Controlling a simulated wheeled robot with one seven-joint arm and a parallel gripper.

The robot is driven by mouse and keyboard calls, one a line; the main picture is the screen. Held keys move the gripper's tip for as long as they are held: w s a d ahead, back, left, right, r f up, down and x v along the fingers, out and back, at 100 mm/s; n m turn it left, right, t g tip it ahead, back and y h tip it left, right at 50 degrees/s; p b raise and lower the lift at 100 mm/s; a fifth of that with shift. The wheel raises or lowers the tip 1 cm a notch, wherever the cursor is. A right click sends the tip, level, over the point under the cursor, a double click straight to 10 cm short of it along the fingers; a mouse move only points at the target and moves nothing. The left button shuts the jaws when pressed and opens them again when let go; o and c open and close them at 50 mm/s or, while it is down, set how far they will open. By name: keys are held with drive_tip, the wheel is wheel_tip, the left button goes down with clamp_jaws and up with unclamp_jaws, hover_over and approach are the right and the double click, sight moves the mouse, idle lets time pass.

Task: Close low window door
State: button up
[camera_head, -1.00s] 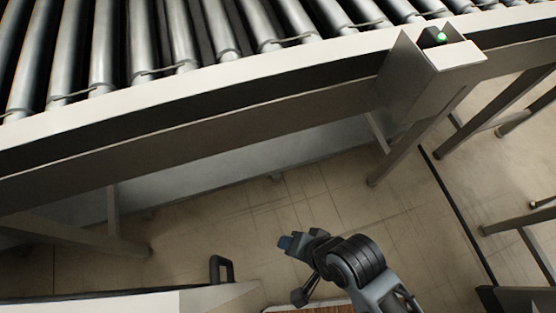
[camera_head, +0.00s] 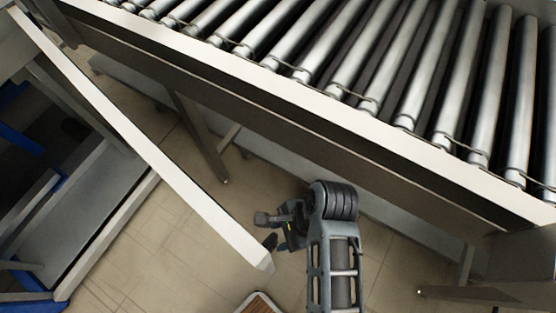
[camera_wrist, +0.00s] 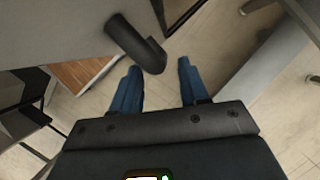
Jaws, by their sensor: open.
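A pale door panel (camera_head: 140,135) shows almost edge-on in the head view, running from upper left down to its near end beside my gripper. In the wrist view the grey panel (camera_wrist: 60,30) fills the upper left and bears a dark bar handle (camera_wrist: 135,42). My gripper (camera_wrist: 159,68) is open, with two blue fingers apart and nothing held. The handle's end lies just ahead of the left finger, toward the gap; I cannot tell whether they touch. In the head view my gripper (camera_head: 271,241) is close to the panel's near end. I cannot make out the handle there.
A roller conveyor (camera_head: 345,85) runs along the upper right, its frame and legs (camera_head: 200,135) close beyond my arm. A grey structure with blue parts (camera_head: 70,205) stands left of the panel. A brown wooden surface (camera_head: 260,303) lies at the bottom. Tiled floor (camera_head: 150,255) is bare between.

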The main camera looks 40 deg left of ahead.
drive_tip(key=shift+x, duration=1.55)
clamp_jaws()
